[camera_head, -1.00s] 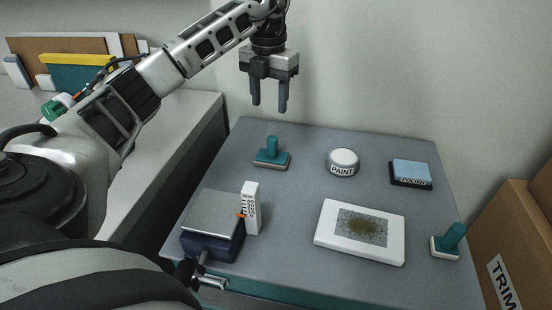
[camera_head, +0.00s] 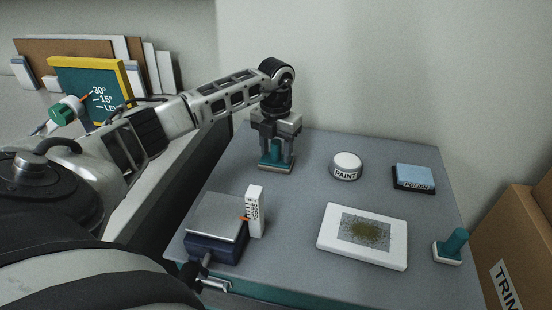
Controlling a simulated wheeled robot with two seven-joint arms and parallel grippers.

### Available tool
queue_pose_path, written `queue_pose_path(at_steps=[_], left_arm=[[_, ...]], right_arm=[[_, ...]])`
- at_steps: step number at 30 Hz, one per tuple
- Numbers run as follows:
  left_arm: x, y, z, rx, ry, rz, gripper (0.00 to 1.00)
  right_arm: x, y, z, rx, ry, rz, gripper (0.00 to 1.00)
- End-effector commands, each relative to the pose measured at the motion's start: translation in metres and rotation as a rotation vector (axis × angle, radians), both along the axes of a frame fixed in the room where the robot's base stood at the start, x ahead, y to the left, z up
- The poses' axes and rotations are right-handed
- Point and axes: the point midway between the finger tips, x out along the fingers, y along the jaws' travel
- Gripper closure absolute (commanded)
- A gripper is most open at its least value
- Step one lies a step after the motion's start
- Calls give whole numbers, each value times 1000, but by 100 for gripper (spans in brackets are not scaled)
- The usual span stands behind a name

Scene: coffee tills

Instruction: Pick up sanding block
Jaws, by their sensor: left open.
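The sanding block (camera_head: 275,168), a flat block with a brownish base and an upright teal handle, sits at the back left of the grey table. My left gripper (camera_head: 276,153) is directly above it, pointing down, with its open fingers on either side of the handle. The fingers partly hide the handle, and I cannot tell whether they touch it. A similar teal-handled block with a white base (camera_head: 447,251) stands at the table's right edge. My right gripper is not in view.
On the grey table (camera_head: 300,225) stand a paint tin (camera_head: 346,168), a blue polish pad (camera_head: 414,178), a white framed panel (camera_head: 385,258), a dark blue box with a grey top (camera_head: 215,230) and a small white upright carton (camera_head: 256,212). A cardboard box (camera_head: 510,235) is at the right.

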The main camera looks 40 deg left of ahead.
Motion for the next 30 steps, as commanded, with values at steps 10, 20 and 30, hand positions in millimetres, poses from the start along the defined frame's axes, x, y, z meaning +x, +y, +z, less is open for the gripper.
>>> queue_pose_path(at_steps=[10,20,30], left_arm=[[0,0,0,0,0,0,90],[0,0,0,0,-1,0,100],[1,1,33,0,-6,0,100]], right_arm=[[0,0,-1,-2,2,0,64],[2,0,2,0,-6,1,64],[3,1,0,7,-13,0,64]])
